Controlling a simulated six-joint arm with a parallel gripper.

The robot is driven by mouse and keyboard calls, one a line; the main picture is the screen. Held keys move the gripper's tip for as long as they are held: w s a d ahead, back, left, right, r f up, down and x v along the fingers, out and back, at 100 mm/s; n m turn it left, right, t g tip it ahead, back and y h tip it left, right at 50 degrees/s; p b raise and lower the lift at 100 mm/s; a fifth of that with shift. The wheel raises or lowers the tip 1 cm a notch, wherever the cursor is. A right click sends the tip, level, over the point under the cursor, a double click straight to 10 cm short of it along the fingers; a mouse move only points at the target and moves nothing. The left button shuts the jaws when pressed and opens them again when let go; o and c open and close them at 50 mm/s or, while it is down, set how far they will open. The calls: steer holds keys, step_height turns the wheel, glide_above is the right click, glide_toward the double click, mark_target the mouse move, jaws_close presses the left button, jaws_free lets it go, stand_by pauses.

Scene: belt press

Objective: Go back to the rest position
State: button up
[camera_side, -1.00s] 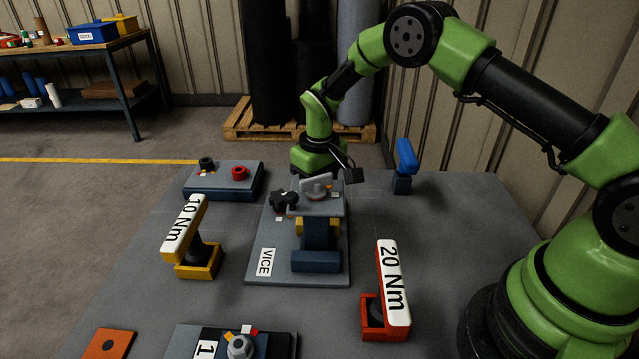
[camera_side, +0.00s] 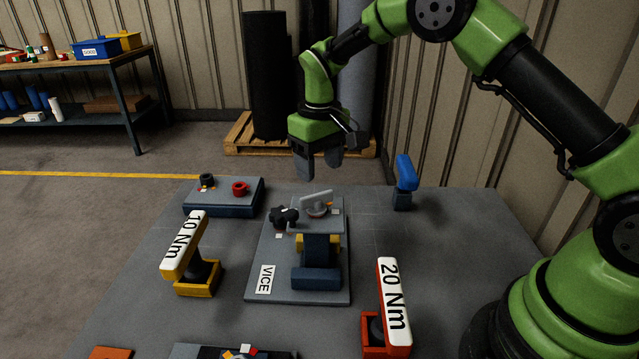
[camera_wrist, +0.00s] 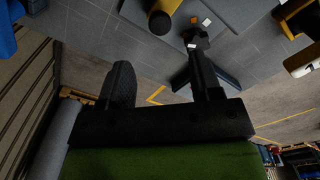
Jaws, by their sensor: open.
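My gripper (camera_side: 319,168) hangs in the air above and behind the vice (camera_side: 298,270) in the side view, with its fingers pointing down. It is open, and I see nothing between the fingers. The two dark fingers also show, spread apart, in the wrist view (camera_wrist: 160,85). The vice stands on its grey plate with a black star knob (camera_side: 284,216) at its left and a light grey piece (camera_side: 317,203) on top. The gripper is clear of both.
A yellow 10 Nm tool (camera_side: 188,245) stands left of the vice, and a red 20 Nm tool (camera_side: 393,305) stands front right. A blue-handled tool (camera_side: 405,175) is at the back right. A blue-grey block (camera_side: 222,205) with black and red parts sits back left.

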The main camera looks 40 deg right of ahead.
steer(key=shift+r, duration=0.6)
steer(key=s+a+r+m+t+y, duration=0.1)
steer(key=s+r+t, duration=0.1)
steer(key=s+r, duration=0.4)
steer(key=s+r+m+t, duration=0.1)
steer(key=s+r, duration=0.3)
steer(key=r, duration=0.5)
steer(key=s+a+r+m+t+y, duration=0.1)
steer(key=s+t, duration=0.3)
steer(key=s, duration=1.2)
steer(key=shift+r+m, duration=0.25)
steer(key=shift+m, duration=0.25)
